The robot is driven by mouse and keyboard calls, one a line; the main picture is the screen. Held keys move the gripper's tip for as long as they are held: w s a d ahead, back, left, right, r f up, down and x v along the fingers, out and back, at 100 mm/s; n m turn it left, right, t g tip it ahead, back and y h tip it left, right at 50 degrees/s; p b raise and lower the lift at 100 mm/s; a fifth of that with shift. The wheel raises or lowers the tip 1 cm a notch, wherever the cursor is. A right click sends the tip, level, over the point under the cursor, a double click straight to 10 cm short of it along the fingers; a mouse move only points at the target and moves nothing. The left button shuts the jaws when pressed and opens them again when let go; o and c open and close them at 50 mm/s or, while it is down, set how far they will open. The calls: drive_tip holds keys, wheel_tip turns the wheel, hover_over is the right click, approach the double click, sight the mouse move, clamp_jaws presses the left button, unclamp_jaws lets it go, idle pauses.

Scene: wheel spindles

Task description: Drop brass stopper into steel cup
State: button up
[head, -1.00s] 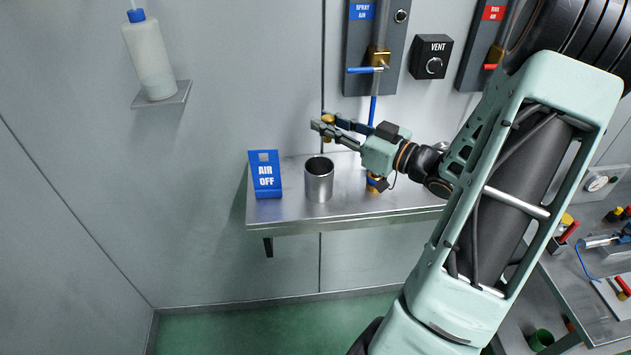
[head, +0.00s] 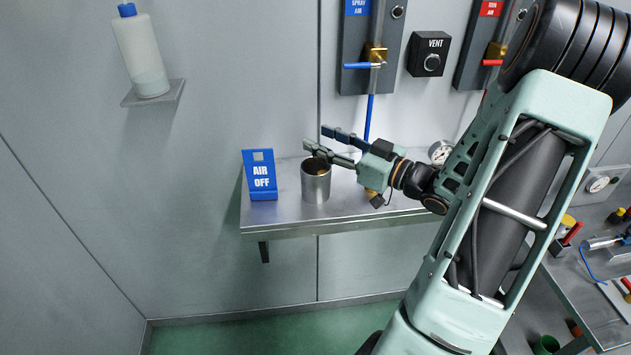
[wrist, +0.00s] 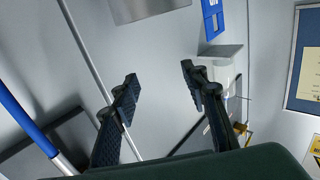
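The steel cup (head: 316,189) stands upright on the metal shelf, right of the blue sign. A bit of brass, the brass stopper (head: 319,171), shows inside the cup's mouth, mostly hidden by the cup wall and a finger. My gripper (head: 316,139) is just above the cup, its fingers spread, with the nearer finger over the rim. In the wrist view my gripper (wrist: 159,92) is open with nothing between the fingertips. The cup and stopper are not clear in that view.
The blue AIR OFF sign (head: 261,175) stands left of the cup on the shelf (head: 285,222). A blue valve handle (head: 360,65) and blue hose (head: 369,117) are on the wall behind. A white bottle (head: 143,55) sits on a small wall bracket at left.

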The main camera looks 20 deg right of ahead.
drive_tip(key=shift+s+d, duration=0.1)
drive_tip(key=v, duration=1.1)
drive_tip(key=shift+s+d, duration=0.15)
drive_tip(key=shift+s, duration=0.2)
